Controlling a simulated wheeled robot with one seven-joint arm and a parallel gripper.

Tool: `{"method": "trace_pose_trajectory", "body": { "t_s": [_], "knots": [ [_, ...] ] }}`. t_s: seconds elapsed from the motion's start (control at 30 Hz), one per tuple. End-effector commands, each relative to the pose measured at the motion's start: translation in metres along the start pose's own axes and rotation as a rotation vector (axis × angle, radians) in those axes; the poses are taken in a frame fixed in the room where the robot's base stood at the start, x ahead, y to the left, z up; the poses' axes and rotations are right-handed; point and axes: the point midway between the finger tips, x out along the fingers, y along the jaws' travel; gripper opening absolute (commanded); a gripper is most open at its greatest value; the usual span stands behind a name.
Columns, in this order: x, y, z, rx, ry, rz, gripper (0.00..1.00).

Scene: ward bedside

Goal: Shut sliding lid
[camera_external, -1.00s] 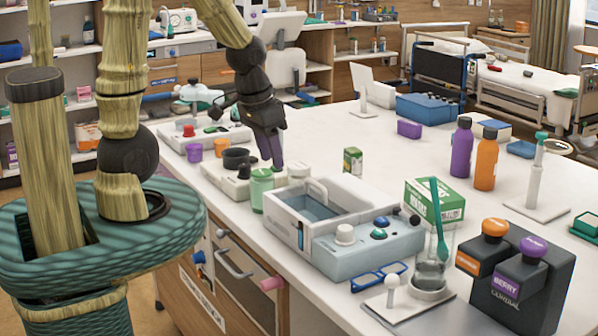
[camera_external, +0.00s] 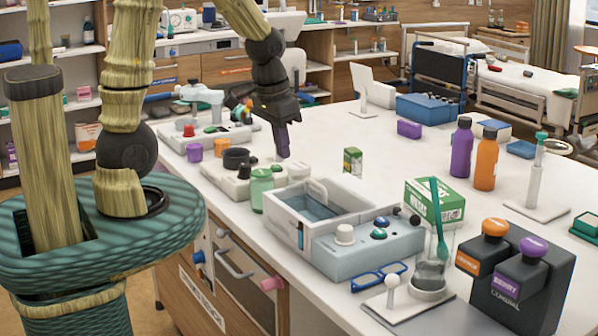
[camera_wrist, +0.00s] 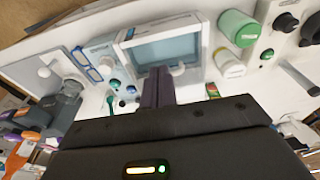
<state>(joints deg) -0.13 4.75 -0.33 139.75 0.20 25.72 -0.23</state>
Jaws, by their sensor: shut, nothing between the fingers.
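A white and pale blue box unit (camera_external: 372,250) stands on the counter, with a rectangular blue-grey opening (camera_external: 312,208) at its left part and knobs and buttons at its right. A small white upright piece (camera_external: 317,190) sits at the opening's far edge; it looks like the sliding lid's handle, but the lid itself is hard to make out. In the wrist view the opening (camera_wrist: 165,48) lies beyond my fingers, with a white knob (camera_wrist: 178,69) at its near edge. My gripper (camera_external: 283,153) is shut and empty, above the counter behind the unit and apart from it.
A green-lidded jar (camera_external: 262,190) stands left of the unit, close to it. A small green box (camera_external: 353,160) is behind and a larger green carton (camera_external: 434,203) to the right. Blue glasses (camera_external: 379,276) lie in front.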

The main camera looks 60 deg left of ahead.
Motion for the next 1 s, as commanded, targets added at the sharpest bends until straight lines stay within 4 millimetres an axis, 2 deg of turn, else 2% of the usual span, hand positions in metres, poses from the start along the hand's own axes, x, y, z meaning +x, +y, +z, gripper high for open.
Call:
{"method": "trace_pose_trajectory", "body": {
  "t_s": [0.03,0.2,0.4,0.6,0.8,1.0],
  "knots": [
    [-0.005,0.000,-0.016,0.001,-0.028,0.000,0.00],
    [-0.009,0.002,-0.065,0.005,-0.136,0.000,0.00],
    [-0.008,0.004,-0.115,0.006,-0.265,0.000,0.00],
    [-0.002,0.005,-0.157,0.005,-0.391,0.001,0.00],
    [0.003,0.005,-0.177,0.003,-0.464,0.001,0.00],
    [0.004,0.005,-0.177,0.002,-0.472,0.001,0.00]
  ]
}}
